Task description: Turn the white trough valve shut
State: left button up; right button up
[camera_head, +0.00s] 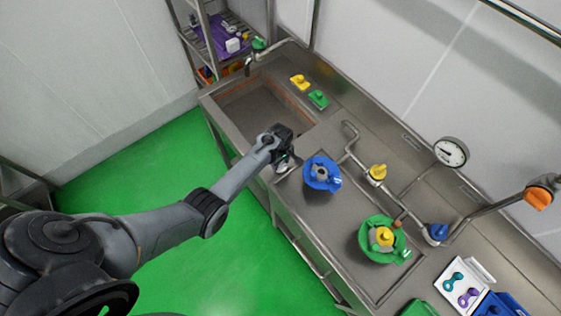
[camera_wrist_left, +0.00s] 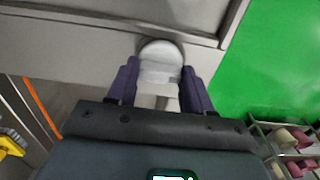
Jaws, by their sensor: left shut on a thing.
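The white trough valve (camera_wrist_left: 161,52) shows in the left wrist view as a pale round knob with a flat grip, at the edge of the steel counter. My left gripper (camera_wrist_left: 160,92) is shut on its grip, with one dark purple finger on each side. In the head view my left gripper (camera_head: 284,157) is at the front edge of the counter, beside the sink trough (camera_head: 250,108). The valve is mostly hidden there by the gripper. How far the valve is turned cannot be told. My right gripper is not in view.
A blue round fitting (camera_head: 322,174) stands just right of my left gripper. A green one (camera_head: 384,239) is farther right. Pipes with a yellow valve (camera_head: 378,171), a blue valve (camera_head: 438,232) and a gauge (camera_head: 451,152) run behind. Green floor (camera_head: 190,240) lies open in front.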

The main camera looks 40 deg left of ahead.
pick_arm(q)
jog(key=shift+m, duration=0.4)
jog(key=m+p, duration=0.1)
jog(key=m, duration=0.1)
jog(key=shift+r+m, duration=0.1)
jog(key=shift+m, duration=0.2)
jog(key=m+p, duration=0.2)
jog(key=m, duration=1.2)
jog(key=shift+m, duration=0.3)
jog(key=o, duration=1)
jog(key=shift+o, duration=0.2)
